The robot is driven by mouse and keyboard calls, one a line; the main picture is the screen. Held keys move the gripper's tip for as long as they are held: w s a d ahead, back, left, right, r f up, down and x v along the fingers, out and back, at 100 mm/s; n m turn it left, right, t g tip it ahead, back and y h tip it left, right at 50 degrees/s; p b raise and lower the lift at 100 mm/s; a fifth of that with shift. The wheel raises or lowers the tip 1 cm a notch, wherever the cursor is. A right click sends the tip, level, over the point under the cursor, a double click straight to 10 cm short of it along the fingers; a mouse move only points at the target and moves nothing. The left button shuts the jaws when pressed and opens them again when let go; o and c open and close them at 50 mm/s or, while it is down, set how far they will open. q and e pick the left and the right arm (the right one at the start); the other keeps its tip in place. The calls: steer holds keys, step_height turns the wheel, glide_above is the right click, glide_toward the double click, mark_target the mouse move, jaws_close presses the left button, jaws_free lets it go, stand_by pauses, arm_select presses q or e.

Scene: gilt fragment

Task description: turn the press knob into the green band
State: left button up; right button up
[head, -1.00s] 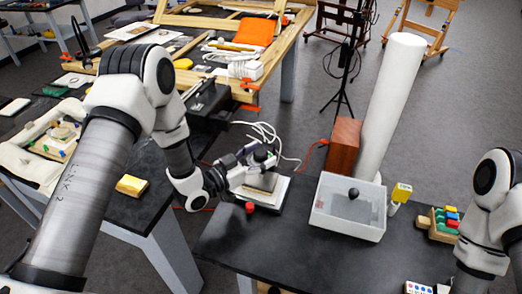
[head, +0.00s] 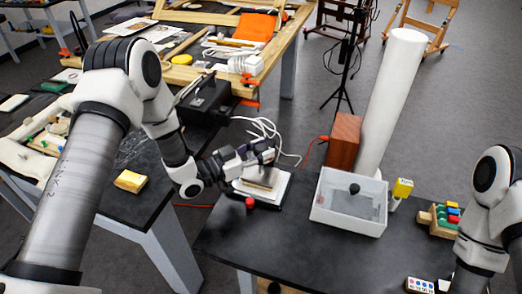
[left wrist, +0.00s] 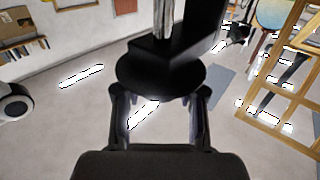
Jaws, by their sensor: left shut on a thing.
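The press (head: 278,190) stands at the left end of the near dark table, with a pale plate on a black base. My left gripper (head: 262,154) is above its back part and covers much of its upper part in the head view. In the left wrist view, a round black press knob (left wrist: 160,75) sits between the two fingertips of my left gripper (left wrist: 160,95), which are shut on its sides. A dark block and a bright post rise beyond the knob. I cannot make out the green band or a pointer in either view. My right gripper is outside the frame.
A red ball (head: 250,203) is at the press's front edge. A clear-walled white box (head: 348,225) stands to its right, with a wooden block (head: 345,143) behind. White cables (head: 262,127) loop behind the press. A yellow block (head: 131,181) lies on the left table.

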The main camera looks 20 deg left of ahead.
arm_select(q)
steer(key=o, duration=1.2)
steer(key=shift+c, duration=0.2)
steer(key=v, duration=1.2)
